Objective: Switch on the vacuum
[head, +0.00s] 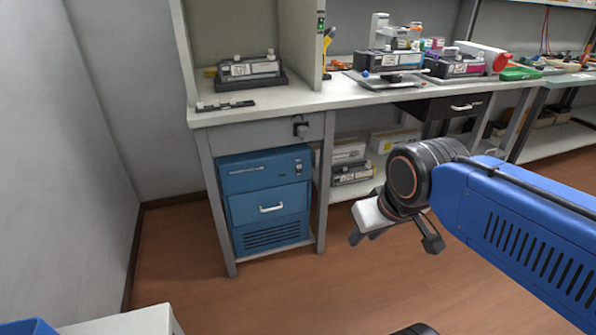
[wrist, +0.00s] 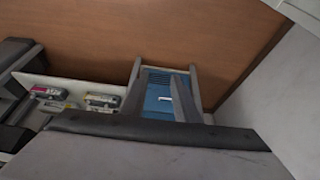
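A blue cabinet unit (head: 266,195) with a handle, a drawer and vent slots stands under the left bench; I take it to be the vacuum. A small dark switch-like part (head: 299,168) is at its upper right; its position is too small to read. The blue unit also shows in the wrist view (wrist: 160,97) between the bench legs. A small box with a green light (head: 320,22) is on the booth post above the bench. My gripper (head: 394,240) is open and empty, with fingers spread, in front of the bench and right of the blue unit.
The left bench (head: 215,118) carries a black and grey cartridge (head: 249,70). A dark knob-like part (head: 301,129) is on its front edge. Boxes (head: 390,139) sit on the lower shelf. A grey wall (head: 65,150) closes the left side. The floor (head: 200,270) before the unit is clear.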

